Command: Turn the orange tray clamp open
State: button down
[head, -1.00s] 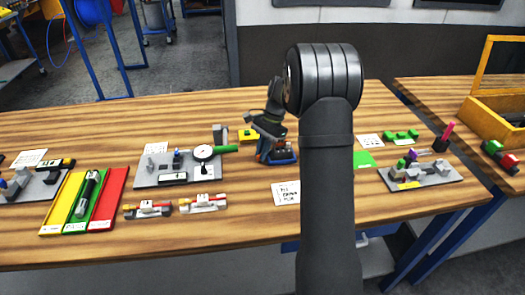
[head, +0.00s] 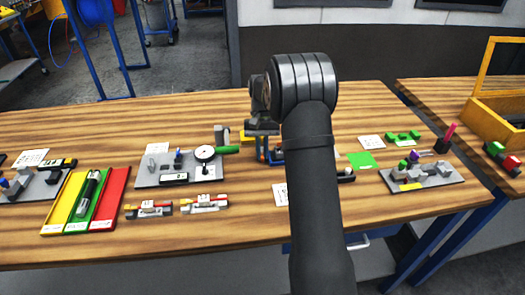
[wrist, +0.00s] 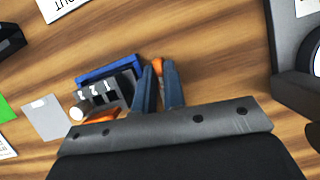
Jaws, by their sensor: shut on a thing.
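The orange tray clamp (wrist: 157,66) shows as a small orange piece between my two fingertips in the wrist view. My gripper (wrist: 159,80) is shut on it, with one blue-grey finger on each side. The blue tray (wrist: 108,67) lies just left of the fingers, holding a grey block with number marks (wrist: 98,93). Another orange part (wrist: 102,117) shows at the tray's near side, partly hidden by my gripper body. In the head view, my arm covers most of the blue tray (head: 261,150) and the clamp is not clearly seen there.
A grey plate with a dial gauge (head: 205,153) stands left of the tray. A green card (head: 361,159) and a grey fixture plate (head: 420,179) lie to the right. A grey square (wrist: 45,117) lies left of the tray. Bare wood lies beyond the fingers.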

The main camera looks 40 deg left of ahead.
jog(key=shift+n, duration=0.6)
jog(key=c, duration=1.5)
grip_release()
